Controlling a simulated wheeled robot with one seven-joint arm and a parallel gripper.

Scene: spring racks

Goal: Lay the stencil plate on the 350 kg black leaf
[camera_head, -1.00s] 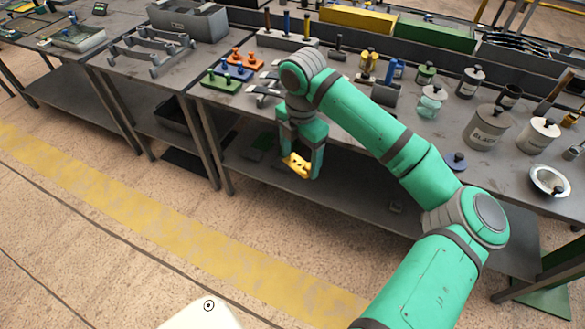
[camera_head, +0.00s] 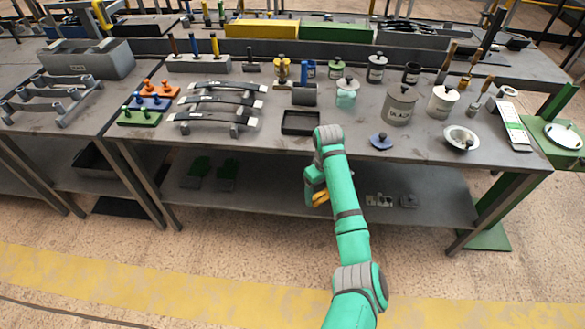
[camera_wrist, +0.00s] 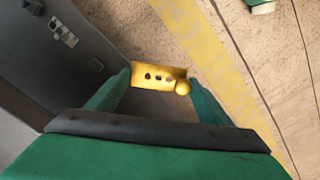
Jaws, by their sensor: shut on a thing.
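The yellow stencil plate (camera_wrist: 150,76), with a row of small dark holes and a round knob at one end, is held between the fingertips of my gripper (camera_wrist: 158,80). In the head view my gripper (camera_head: 316,190) is in front of the table's front edge, and the plate (camera_head: 320,198) is partly hidden by my arm. Several black leaves with pale end labels lie on a rack on the table, left of my gripper; one is the middle leaf (camera_head: 222,99). The labels are too small to read, so I cannot tell which is 350 kg.
An empty black tray (camera_head: 300,122) stands right of the leaves. Orange, blue and green peg blocks (camera_head: 140,117) stand left of them. Pots, jars and a white bowl (camera_head: 460,138) fill the right side. The lower shelf (camera_head: 270,185) holds a few small items.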

